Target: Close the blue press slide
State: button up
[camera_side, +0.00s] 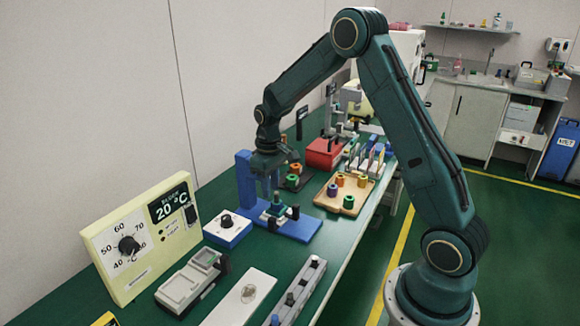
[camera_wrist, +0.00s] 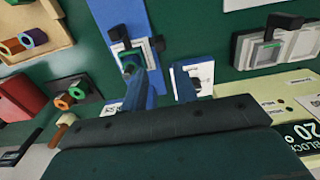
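The blue press has an upright column (camera_side: 244,180) and a flat blue base (camera_side: 298,229) on the green bench; the base also shows in the wrist view (camera_wrist: 118,15). On the base sits a pale square fixture (camera_wrist: 119,49) with a teal part in it. A black knob (camera_wrist: 158,43) stands at its side and also shows in the side view (camera_side: 295,211). My gripper (camera_side: 270,187) points down just above the fixture, beside the column. Its fingers (camera_wrist: 168,75) look apart with nothing between them. Whether they touch the press I cannot tell.
A blue box with a dial (camera_side: 227,229) stands left of the press, near a yellow temperature panel (camera_side: 140,238). A grey lidded case (camera_side: 188,284) lies in front. A wooden tray with coloured rings (camera_side: 328,201) and a red box (camera_side: 322,153) are behind.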

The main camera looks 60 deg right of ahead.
jog(key=shift+r, duration=0.65)
jog(key=shift+c, duration=0.4)
jog(key=shift+s+d, duration=0.1)
grip_shut()
jog(key=s+d+f+n+t+y, duration=0.2)
jog(key=s+n+t, duration=0.1)
jog(key=s+n, duration=0.3)
jog(key=s+d+f+n+t+y, duration=0.2)
jog(key=s+n, duration=0.4)
jog(key=n, duration=0.4)
jog(key=shift+d+f+n+t+y, duration=0.3)
jog(key=shift+n+t, duration=0.1)
